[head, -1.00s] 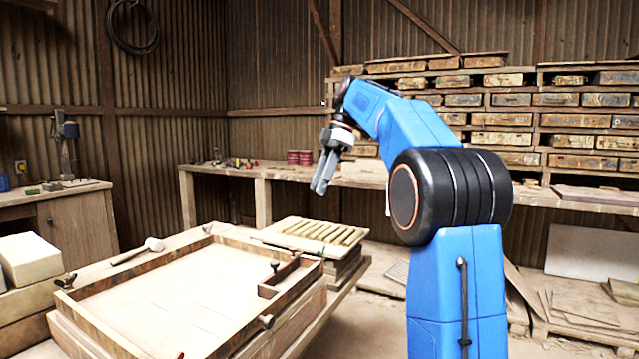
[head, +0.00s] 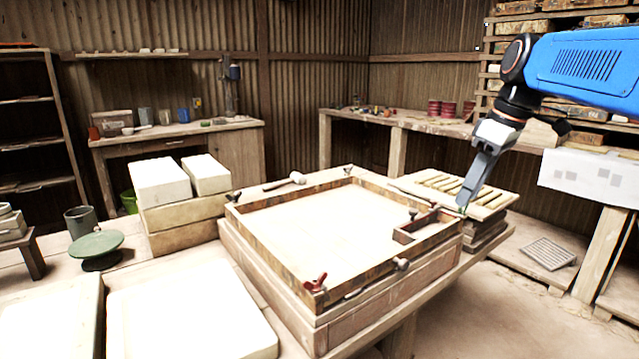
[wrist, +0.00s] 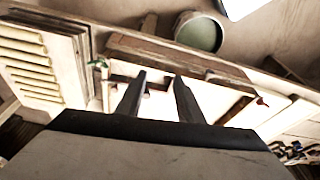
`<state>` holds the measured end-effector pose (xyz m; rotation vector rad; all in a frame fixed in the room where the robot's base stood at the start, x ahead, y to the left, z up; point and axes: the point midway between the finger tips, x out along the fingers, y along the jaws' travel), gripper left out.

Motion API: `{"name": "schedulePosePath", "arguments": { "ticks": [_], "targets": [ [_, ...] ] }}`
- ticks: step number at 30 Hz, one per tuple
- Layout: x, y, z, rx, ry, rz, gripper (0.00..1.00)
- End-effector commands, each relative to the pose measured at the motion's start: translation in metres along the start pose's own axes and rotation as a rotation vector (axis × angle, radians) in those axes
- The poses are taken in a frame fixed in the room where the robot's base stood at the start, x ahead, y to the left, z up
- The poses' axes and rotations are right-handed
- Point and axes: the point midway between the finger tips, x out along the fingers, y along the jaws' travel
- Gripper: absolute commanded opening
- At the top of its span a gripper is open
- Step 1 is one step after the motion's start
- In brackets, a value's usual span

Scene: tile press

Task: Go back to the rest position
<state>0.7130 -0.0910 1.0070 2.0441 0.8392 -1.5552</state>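My gripper (head: 465,203) points down and to the left in the head view. Its fingertips appear over the right corner of the wooden frame, beside the slatted board. I cannot tell its exact height above them. In the wrist view my gripper (wrist: 159,78) shows two dark fingers set apart, with nothing held between them. Part of the wooden frame lies behind the fingers there. No marked rest position is visible.
The wooden frame (head: 262,292) stands on the workbench. The slatted board (head: 505,203) lies on a stack to its right. Pale blocks (head: 160,182) and a round green turntable (head: 96,245) are to the left. A long bench (head: 350,113) runs along the back wall. Floor is free at right front.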

Motion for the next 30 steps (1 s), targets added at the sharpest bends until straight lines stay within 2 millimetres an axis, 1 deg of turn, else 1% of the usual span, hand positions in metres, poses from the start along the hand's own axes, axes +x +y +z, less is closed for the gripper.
{"name": "schedulePosePath", "arguments": {
  "ticks": [1,6,11,18,21,24,27,30],
  "targets": [
    [0.007,-0.015,0.011,0.037,-0.002,0.016,0.34],
    [0.038,-0.051,0.046,0.186,0.001,0.076,0.34],
    [0.071,-0.083,0.083,0.322,0.015,0.132,0.34],
    [0.127,-0.127,0.142,0.511,0.058,0.208,0.34],
    [0.151,-0.142,0.165,0.581,0.082,0.234,0.34],
    [0.172,-0.153,0.185,0.638,0.105,0.255,0.34],
    [0.188,-0.161,0.199,0.680,0.123,0.267,0.34],
    [0.196,-0.164,0.206,0.702,0.133,0.275,0.34]
  ]
}}
